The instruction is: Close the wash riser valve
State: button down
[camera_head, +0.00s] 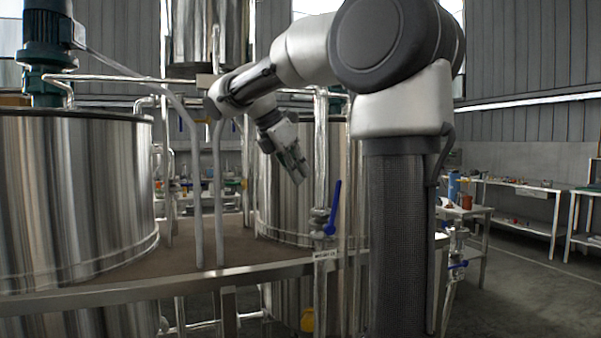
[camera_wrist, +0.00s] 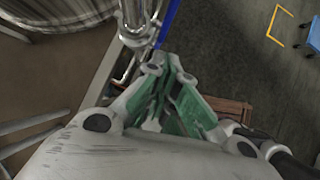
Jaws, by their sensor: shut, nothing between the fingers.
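The valve with a blue lever (camera_head: 333,208) sits on a vertical metal pipe (camera_head: 321,140) at the platform rail. A small label plate (camera_head: 326,256) hangs just below it, its text too small to read surely. The lever points up, nearly in line with the pipe and leaning slightly right. My gripper (camera_head: 298,180) is shut and empty, up and to the left of the lever and apart from it. In the wrist view, my gripper's green-sided fingers (camera_wrist: 163,66) are together, and part of the blue lever (camera_wrist: 168,22) shows beyond them beside the pipe (camera_wrist: 138,22).
A large steel tank (camera_head: 75,190) stands at left, with another tank behind my gripper. The platform rail (camera_head: 150,290) crosses the front. Another blue-handled valve (camera_head: 458,265) is low at right. Benches (camera_head: 520,190) stand far right, with open floor before them.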

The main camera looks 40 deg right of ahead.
aim_at(335, 204)
jog(key=shift+s+d+f, duration=0.1)
jog(key=shift+d+f, duration=1)
jog(key=shift+d, duration=0.2)
jog(key=shift+d+f, duration=1.05)
jog(key=shift+d, duration=0.3)
jog(key=shift+s+d+f, duration=0.1)
jog(key=shift+d+f, duration=1)
jog(key=shift+d, duration=0.2)
